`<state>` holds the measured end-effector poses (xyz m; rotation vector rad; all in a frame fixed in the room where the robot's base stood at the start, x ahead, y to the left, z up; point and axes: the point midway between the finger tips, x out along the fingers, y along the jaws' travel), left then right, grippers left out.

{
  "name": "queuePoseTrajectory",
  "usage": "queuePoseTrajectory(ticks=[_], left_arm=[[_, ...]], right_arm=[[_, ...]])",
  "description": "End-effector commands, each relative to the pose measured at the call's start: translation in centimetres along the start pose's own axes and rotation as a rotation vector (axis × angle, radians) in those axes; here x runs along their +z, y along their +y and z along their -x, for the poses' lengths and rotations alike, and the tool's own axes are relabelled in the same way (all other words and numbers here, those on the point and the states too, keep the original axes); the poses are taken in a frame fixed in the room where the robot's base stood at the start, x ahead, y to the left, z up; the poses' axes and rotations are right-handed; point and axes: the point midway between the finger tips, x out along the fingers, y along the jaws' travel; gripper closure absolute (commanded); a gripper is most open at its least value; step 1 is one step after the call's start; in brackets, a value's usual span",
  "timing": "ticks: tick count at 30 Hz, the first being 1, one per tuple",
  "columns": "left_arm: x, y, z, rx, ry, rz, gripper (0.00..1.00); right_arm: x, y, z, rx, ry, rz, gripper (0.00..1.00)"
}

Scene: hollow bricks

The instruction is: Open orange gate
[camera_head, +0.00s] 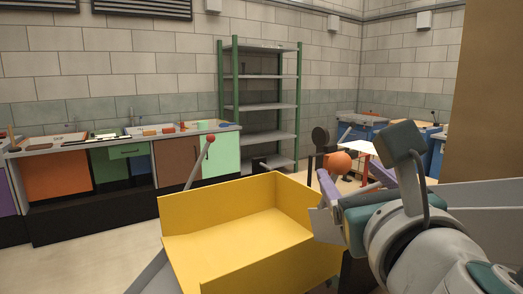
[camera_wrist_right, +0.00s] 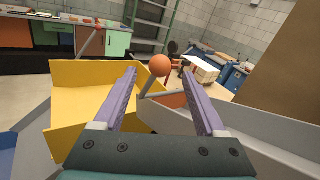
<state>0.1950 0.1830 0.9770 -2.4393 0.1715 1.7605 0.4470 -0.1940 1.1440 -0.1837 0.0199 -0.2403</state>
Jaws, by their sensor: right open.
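An orange ball-shaped knob (camera_head: 338,161) stands just beyond my right gripper (camera_head: 351,180) in the head view. In the right wrist view the knob (camera_wrist_right: 160,65) sits on top of a slanted grey rod (camera_wrist_right: 152,87), framed between the two purple fingertips (camera_wrist_right: 160,73). The fingers are apart with nothing held between them. I cannot tell whether they touch the knob. An orange-red panel (camera_wrist_right: 173,101) shows low between the fingers, beside the yellow bin; most of it is hidden. My left gripper is not in view.
A yellow open bin (camera_head: 240,240) stands left of my right gripper. A lever with a red knob (camera_head: 210,138) rises behind it. A grey sloped panel (camera_wrist_right: 265,132) lies to the right. A workbench (camera_head: 60,148) and green shelf (camera_head: 262,110) are farther back.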

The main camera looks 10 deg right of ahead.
Motion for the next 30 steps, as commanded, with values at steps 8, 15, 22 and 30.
queuePoseTrajectory(ticks=[8,15,22,30], left_arm=[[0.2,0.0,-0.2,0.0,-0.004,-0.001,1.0],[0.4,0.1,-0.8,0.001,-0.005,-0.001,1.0],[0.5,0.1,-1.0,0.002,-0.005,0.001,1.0],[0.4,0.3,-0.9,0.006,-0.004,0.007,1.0]], right_arm=[[0.1,0.0,-4.2,-0.001,-0.005,0.013,0.27],[0.0,0.0,-8.2,-0.002,-0.002,0.01,0.27],[0.0,0.0,-9.7,0.0,-0.001,0.009,0.27],[0.1,0.0,-9.8,0.0,-0.001,0.009,0.3]])
